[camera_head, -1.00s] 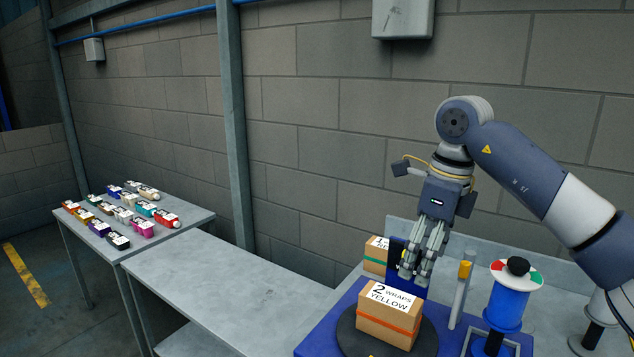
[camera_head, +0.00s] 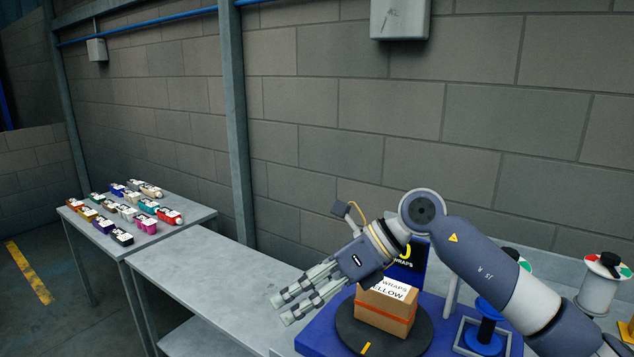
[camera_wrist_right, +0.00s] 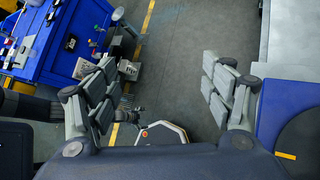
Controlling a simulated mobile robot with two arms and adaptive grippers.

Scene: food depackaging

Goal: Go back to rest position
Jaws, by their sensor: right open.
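My right gripper (camera_head: 284,309) points down and left in the head view, left of the cardboard box (camera_head: 384,312). Its fingers are spread, with nothing between them. The right wrist view also shows the open gripper (camera_wrist_right: 165,95), with only floor between its fingers. The box has a white label reading "WRAPS" and "YELLOW" and an orange band around it. It stands on a black turntable (camera_head: 360,337) on a blue base (camera_head: 313,338), partly hidden by my right wrist.
A grey table (camera_head: 190,272) extends left, bare on top. A further table (camera_head: 190,208) holds several small coloured packages. Behind the box stands a dark blue display (camera_head: 413,262).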

